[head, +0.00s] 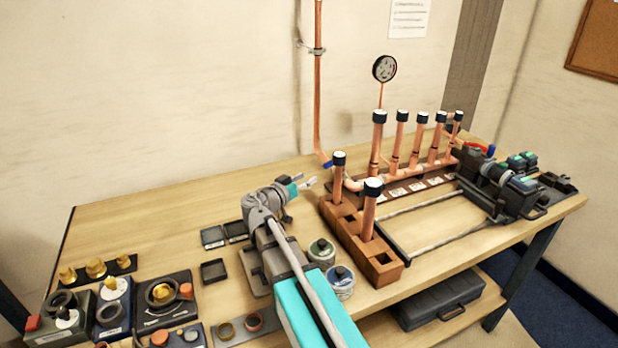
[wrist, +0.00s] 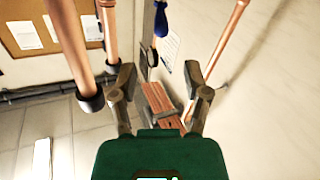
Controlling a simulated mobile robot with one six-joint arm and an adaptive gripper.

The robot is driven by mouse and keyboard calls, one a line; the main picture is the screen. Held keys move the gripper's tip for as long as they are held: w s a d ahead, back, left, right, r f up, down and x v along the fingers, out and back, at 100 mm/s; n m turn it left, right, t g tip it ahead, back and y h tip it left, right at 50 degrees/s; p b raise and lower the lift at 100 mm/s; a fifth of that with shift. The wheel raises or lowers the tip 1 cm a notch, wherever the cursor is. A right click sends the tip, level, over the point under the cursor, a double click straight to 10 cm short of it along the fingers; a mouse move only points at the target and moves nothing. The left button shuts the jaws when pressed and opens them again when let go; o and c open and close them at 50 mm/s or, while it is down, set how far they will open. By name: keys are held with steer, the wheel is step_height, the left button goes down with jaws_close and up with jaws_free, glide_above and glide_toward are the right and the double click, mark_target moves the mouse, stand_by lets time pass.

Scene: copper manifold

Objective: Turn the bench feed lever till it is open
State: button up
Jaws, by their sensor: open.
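My gripper (head: 307,182) is open and empty above the bench, left of the brown pipe rack, with its fingers pointing right. In the wrist view my gripper (wrist: 158,82) shows its two fingers spread apart. A small blue lever handle (head: 327,164) sits at the foot of the vertical copper wall pipe (head: 318,90), a little beyond the fingertips. A blue handle (wrist: 161,20) also shows in the wrist view, ahead of the gap between the fingers and apart from them. An orange-red handle (head: 480,147) lies at the manifold's far right end. No label shows which is the bench feed lever.
The brown rack (head: 385,270) with upright capped pipes stands close right of my gripper. The copper manifold (head: 415,172) and gauge (head: 384,68) stand behind it. Tins (head: 321,252) and small trays (head: 213,271) lie near my arm. The bench's back left (head: 150,220) is clear.

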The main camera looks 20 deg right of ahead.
steer(key=shift+c, duration=0.2)
steer(key=shift+w, duration=0.1)
steer(key=c, duration=0.4)
steer(key=shift+w+a+r+n, duration=0.1)
steer(key=shift+w+n, duration=0.3)
jaws_close()
steer(key=w+a+r+n+g+p, duration=0.1)
steer(key=w+n+g, duration=0.3)
steer(key=w+n, duration=0.4)
steer(key=shift+a+r+n+g+h+p, duration=0.3)
steer(key=shift+a+n+g+p, duration=0.1)
steer(key=shift+a+n+p, duration=0.5)
steer(key=shift+w, duration=0.1)
